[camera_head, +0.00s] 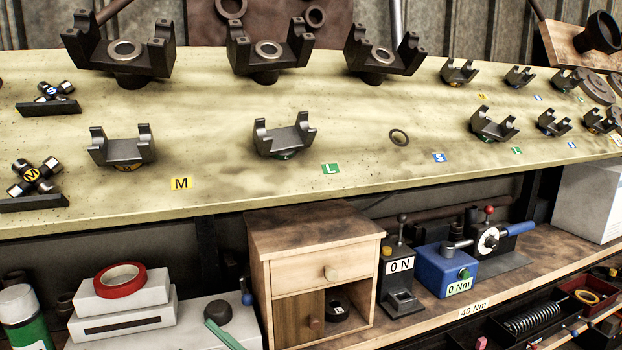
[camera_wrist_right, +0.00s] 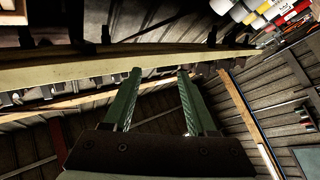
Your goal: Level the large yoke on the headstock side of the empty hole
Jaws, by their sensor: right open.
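The empty hole (camera_head: 399,137) shows as a dark ring in the pale bench top, in the head view. A dark grey yoke with a green disc under it (camera_head: 285,137) stands left of the hole, near a green L label (camera_head: 331,168). It looks slightly tilted, its right side higher in the picture. Another green-disc yoke (camera_head: 494,125) stands right of the hole and also looks slanted. Which side is the headstock side I cannot tell. My right gripper (camera_wrist_right: 158,73) is open and empty in the right wrist view, away from the yokes. My left gripper is not in view.
Large dark yokes (camera_head: 268,50) line the back, with smaller yokes (camera_head: 460,71) to the right. Cross joints (camera_head: 32,178) sit at far left. A wooden cabinet (camera_head: 315,245) stands below the bench.

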